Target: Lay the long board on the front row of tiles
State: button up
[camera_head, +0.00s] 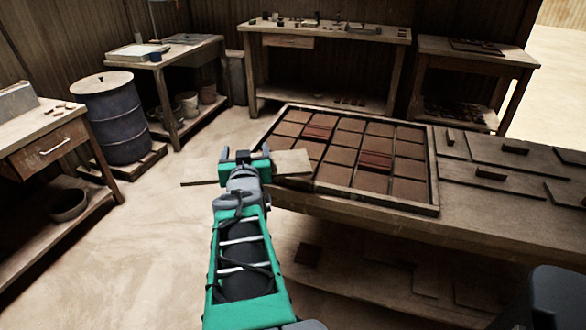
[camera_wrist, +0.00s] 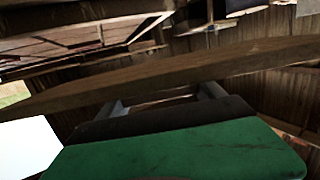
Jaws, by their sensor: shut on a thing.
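My gripper (camera_head: 246,156) is shut on a long pale wooden board (camera_head: 290,163). The board reaches out to both sides of the jaws in the head view, its right end overlapping the left edge of the tile frame as seen. In the wrist view the board (camera_wrist: 200,70) spans the picture, slightly tilted. The framed tile bed (camera_head: 432,180) lies on the work table to the right of my gripper, with rows of brown tiles (camera_head: 342,156) and a few reddish stacked pieces (camera_head: 376,160). I cannot tell whether the board touches the frame.
Several boards with handles (camera_head: 491,174) lie on the table right of the frame. A blue barrel (camera_head: 112,120) and side tables (camera_head: 45,150) stand at the left. A bench (camera_head: 330,34) stands at the back. The floor (camera_head: 130,240) at front left is clear.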

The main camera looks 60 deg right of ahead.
jog(key=s+d+r+m+g, duration=0.1)
jog(key=s+d, duration=0.1)
jog(key=s, duration=0.1)
jog(key=s+d+r+m+g+h, duration=0.1)
jog(key=s+d, duration=0.1)
jog(key=s, duration=0.2)
jog(key=s+d+r+m+g+h, duration=0.1)
jog(key=s+d, duration=0.1)
jog(key=s, duration=0.1)
jog(key=shift+s+d, duration=0.2)
jog(key=shift+d, duration=0.1)
jog(key=s+d+r+m+g+h, duration=0.1)
jog(key=s+d+r+m+g, duration=0.15)
jog(key=s, duration=0.65)
jog(key=shift+g, duration=0.55)
jog(key=w+d+f, duration=0.2)
jog(key=w+f, duration=0.1)
jog(key=w, duration=0.1)
jog(key=w+d+f+b, duration=0.1)
jog(key=w+d+f, duration=0.2)
jog(key=w+d+f+b, duration=0.1)
jog(key=w+d+f, duration=0.1)
jog(key=w+f, duration=0.2)
jog(key=shift+w+d, duration=0.3)
jog(key=shift+w+f+b, duration=0.2)
jog(key=shift+f+b, duration=0.25)
jog(key=shift+f, duration=1.25)
jog(key=shift+f, duration=0.2)
jog(key=o, duration=1.7)
